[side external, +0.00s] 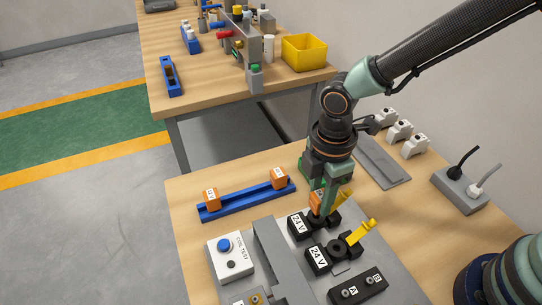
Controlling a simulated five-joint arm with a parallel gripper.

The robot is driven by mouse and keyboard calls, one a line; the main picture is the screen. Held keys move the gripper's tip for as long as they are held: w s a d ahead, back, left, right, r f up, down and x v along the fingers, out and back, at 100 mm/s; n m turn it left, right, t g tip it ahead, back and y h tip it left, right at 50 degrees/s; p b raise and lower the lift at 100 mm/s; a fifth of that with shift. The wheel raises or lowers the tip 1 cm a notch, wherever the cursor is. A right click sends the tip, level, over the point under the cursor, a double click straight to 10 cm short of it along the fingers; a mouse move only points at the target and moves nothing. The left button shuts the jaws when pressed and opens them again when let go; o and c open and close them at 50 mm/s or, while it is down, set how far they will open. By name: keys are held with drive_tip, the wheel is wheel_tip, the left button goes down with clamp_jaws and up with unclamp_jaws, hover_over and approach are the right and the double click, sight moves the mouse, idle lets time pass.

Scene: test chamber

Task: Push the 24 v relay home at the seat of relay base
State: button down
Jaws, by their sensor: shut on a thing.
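My gripper (326,203) points down over the far one of two black relay bases (299,227). It is shut on an orange 24 V relay (314,203), which is mostly hidden by the fingers. The held relay is at or just above the far base; I cannot tell how deep it sits. The near relay base (319,259) is also marked 24 V and has an empty round socket and a raised yellow lever (362,233). A second yellow lever (344,197) shows just right of my gripper.
A blue rail (243,201) at the left carries two orange relays (211,197). A white coil test box (231,258), a grey upright block (270,250) and a block marked A and B (358,288) stand close by.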

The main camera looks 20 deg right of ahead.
sight(321, 195)
drive_tip(key=shift+f, duration=1.1)
idle(0.6)
drive_tip(key=shift+c, duration=2.3)
unclamp_jaws()
wheel_tip(321, 195, up, 12)
drive_tip(key=shift+r, duration=0.1)
drive_tip(key=shift+d, duration=0.1)
drive_tip(key=d+r+m+t, duration=0.2)
drive_tip(key=d+r+m, duration=0.2)
drive_tip(key=d+m, duration=0.5)
drive_tip(key=s+d+r+m+t, duration=0.1)
drive_tip(key=d+r+m+t, duration=0.2)
drive_tip(key=d+m, duration=0.6)
drive_tip(key=d, duration=0.4)
drive_tip(key=shift+s+d+r+t, duration=0.15)
drive_tip(key=shift+d+r+t, duration=0.05)
drive_tip(key=shift+r+t, duration=0.15)
